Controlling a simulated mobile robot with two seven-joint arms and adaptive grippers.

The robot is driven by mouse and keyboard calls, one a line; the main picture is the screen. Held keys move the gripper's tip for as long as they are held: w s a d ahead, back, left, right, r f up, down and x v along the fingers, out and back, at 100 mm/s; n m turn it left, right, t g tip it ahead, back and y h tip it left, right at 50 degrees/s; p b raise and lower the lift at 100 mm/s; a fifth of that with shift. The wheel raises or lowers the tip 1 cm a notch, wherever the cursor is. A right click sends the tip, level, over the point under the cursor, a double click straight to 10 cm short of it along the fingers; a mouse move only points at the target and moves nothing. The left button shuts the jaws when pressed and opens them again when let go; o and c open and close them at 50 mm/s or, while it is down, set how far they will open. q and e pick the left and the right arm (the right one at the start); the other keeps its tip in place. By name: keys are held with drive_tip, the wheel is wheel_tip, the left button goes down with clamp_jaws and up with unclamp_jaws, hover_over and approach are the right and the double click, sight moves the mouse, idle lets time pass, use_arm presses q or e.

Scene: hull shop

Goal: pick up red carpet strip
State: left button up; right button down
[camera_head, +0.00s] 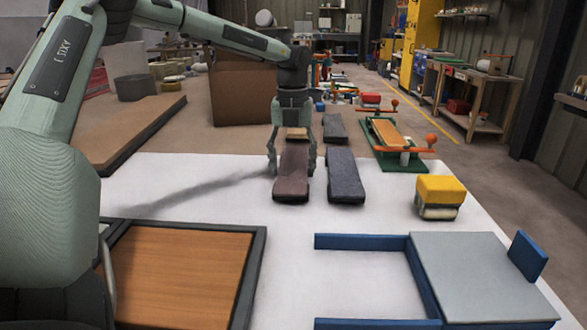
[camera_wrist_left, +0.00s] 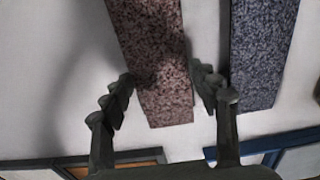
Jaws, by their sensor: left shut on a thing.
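The red carpet strip (camera_head: 292,178) is a dull reddish-brown speckled strip on the white table, lying lengthwise away from me. It also fills the middle of the left wrist view (camera_wrist_left: 157,55). My left gripper (camera_head: 291,168) points down over it, one finger on each side, shut on the strip. In the left wrist view the fingers (camera_wrist_left: 163,82) flank its near part. I cannot tell whether the strip is clear of the table. My right gripper is not in view.
A dark blue-grey strip (camera_head: 345,178) lies close on the right, with another dark strip (camera_head: 334,128) behind. A yellow-topped block (camera_head: 440,190) stands further right. A wood-floored tray (camera_head: 185,275) and a blue-framed grey panel (camera_head: 475,265) are in front.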

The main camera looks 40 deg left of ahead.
use_arm(q)
drive_tip(key=c, duration=0.3)
drive_tip(key=shift+r, duration=0.1)
